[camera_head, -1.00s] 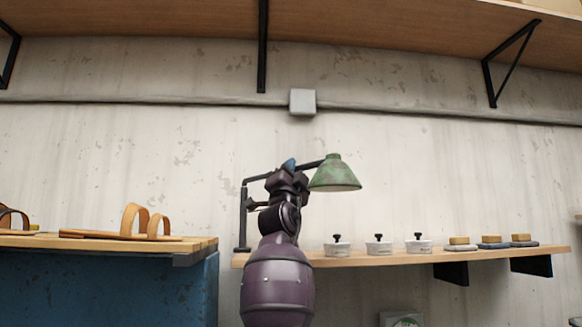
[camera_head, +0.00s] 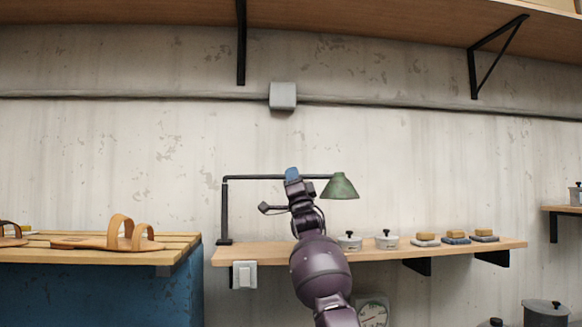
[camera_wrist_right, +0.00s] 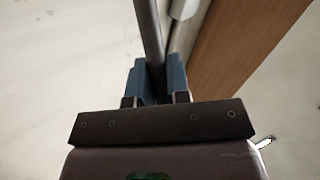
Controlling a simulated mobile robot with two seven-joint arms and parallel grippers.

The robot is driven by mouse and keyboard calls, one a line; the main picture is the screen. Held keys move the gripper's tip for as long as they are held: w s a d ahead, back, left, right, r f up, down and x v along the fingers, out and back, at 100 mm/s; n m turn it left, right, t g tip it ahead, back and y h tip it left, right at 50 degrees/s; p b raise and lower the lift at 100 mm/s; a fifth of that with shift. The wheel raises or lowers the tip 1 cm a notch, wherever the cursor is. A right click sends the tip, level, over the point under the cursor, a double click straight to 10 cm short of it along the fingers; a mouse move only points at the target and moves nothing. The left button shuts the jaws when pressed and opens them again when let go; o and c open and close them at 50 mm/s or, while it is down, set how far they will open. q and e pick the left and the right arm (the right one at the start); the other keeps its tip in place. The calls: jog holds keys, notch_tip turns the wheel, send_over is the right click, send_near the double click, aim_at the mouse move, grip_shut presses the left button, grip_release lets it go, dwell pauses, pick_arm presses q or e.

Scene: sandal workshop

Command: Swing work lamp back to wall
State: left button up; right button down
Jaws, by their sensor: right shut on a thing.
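The work lamp has a green shade (camera_head: 340,187) at the right end of a thin dark horizontal arm (camera_head: 255,177). Its upright post (camera_head: 224,212) stands at the left end of the wall shelf. My right gripper (camera_head: 292,174) is raised to the lamp arm, left of the shade. In the right wrist view its blue fingers (camera_wrist_right: 158,78) are closed around the dark lamp arm (camera_wrist_right: 148,30). The lamp arm now runs roughly along the wall. My left gripper is not in view.
The wooden wall shelf (camera_head: 465,246) carries white lidded pots (camera_head: 387,240) and several brushes or blocks (camera_head: 456,237). A blue workbench with a slatted wooden top (camera_head: 185,240) stands at left, holding a tan sandal (camera_head: 120,236). A small white box (camera_head: 244,275) hangs below the shelf's left end.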

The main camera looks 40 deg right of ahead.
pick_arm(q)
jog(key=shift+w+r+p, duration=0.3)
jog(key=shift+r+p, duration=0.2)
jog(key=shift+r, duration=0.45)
pick_arm(e)
jog(key=shift+w+d+n+t+y, duration=0.3)
jog(key=shift+w+d+n+y, duration=0.15)
jog(key=shift+d+y, duration=0.35)
jog(key=shift+w+a+y, duration=0.1)
jog(key=shift+y, duration=0.2)
jog(key=c, duration=1.1)
grip_release()
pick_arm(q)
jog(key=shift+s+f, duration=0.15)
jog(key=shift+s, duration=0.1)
pick_arm(e)
jog(key=b+v, duration=0.2)
jog(key=v, duration=0.7)
jog(key=shift+f, duration=0.4)
jog(key=shift+s+a+f, duration=0.15)
jog(key=shift+s+f, duration=0.25)
jog(key=shift+s, duration=0.15)
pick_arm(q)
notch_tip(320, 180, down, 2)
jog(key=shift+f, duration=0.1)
